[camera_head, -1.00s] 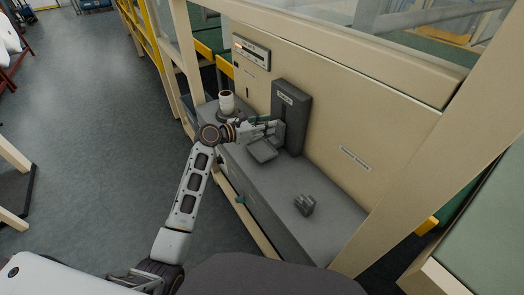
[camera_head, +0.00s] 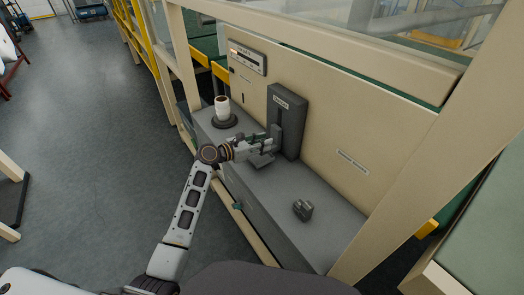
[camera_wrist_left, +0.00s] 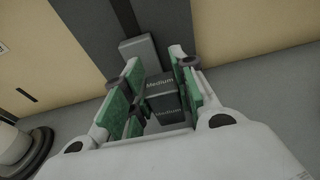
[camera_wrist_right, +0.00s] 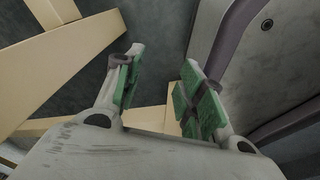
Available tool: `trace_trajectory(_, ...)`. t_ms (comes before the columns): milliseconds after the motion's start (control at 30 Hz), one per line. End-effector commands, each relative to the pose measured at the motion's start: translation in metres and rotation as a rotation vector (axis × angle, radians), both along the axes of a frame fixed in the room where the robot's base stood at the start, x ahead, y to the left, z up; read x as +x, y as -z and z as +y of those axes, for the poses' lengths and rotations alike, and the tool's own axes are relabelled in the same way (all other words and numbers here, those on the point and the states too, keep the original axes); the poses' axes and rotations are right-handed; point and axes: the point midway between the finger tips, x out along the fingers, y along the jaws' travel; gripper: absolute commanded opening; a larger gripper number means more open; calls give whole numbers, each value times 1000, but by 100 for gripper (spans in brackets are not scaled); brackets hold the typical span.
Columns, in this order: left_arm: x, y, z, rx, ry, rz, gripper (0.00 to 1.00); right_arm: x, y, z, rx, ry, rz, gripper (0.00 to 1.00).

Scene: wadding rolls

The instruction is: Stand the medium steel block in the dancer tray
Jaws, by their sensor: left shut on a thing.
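My left gripper (camera_head: 268,143) is at the foot of the dark dancer column, over the tray (camera_head: 261,161). In the left wrist view, the gripper (camera_wrist_left: 156,62) is shut on the medium steel block (camera_wrist_left: 163,97), a dark grey block marked "Medium" on two faces. The block is between the green finger pads. The tray is a small grey plate, partly covered by the gripper in the head view; I cannot tell whether the block touches it. My right gripper (camera_wrist_right: 161,60) is open and empty in the right wrist view.
The dark column (camera_head: 287,122) stands against the beige panel. Other grey steel blocks (camera_head: 302,210) sit on the grey shelf (camera_head: 270,222) to the right. A white roll on a dark round base (camera_head: 223,110) stands at the left. A beige frame post rises at the right.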

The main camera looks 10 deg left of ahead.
Motion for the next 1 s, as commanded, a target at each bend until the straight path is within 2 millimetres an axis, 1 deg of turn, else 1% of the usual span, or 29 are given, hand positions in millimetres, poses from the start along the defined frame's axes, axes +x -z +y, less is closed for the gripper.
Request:
trace_trajectory(67, 0, -2, 0, -1, 0, -3, 0, -1, 0, -1, -1, 0, 1, 40)
trace_trajectory(167, 0, 1, 0, -1, -1, -2, 0, -2, 1, -2, -3, 1, 5, 40)
trace_trajectory(333, 0, 17, 0, -1, 0, 1, 0, -2, 4, -5, -7, 1, 13, 40)
trace_trajectory(400, 0, 24, 0, -1, 0, 0, 0, 2, 4, -5, -8, 0, 11, 40)
trace_trajectory(533, 0, 34, 0, -1, 0, -1, 0, 17, 1, -2, -4, -2, -12, 40)
trace_trajectory(600, 0, 36, 0, -1, -1, -2, 0, 24, 0, 0, -2, -2, -22, 40)
trace_trajectory(700, 0, 36, 0, -1, -1, -2, 0, 27, -2, 0, -1, -2, -26, 40)
trace_trajectory(967, 0, 37, 0, -1, -1, -2, 0, 20, 0, -1, -2, -1, -14, 40)
trace_trajectory(1000, 0, 39, 0, -1, 0, 1, 29, 18, 0, -1, -2, -1, -13, 40)
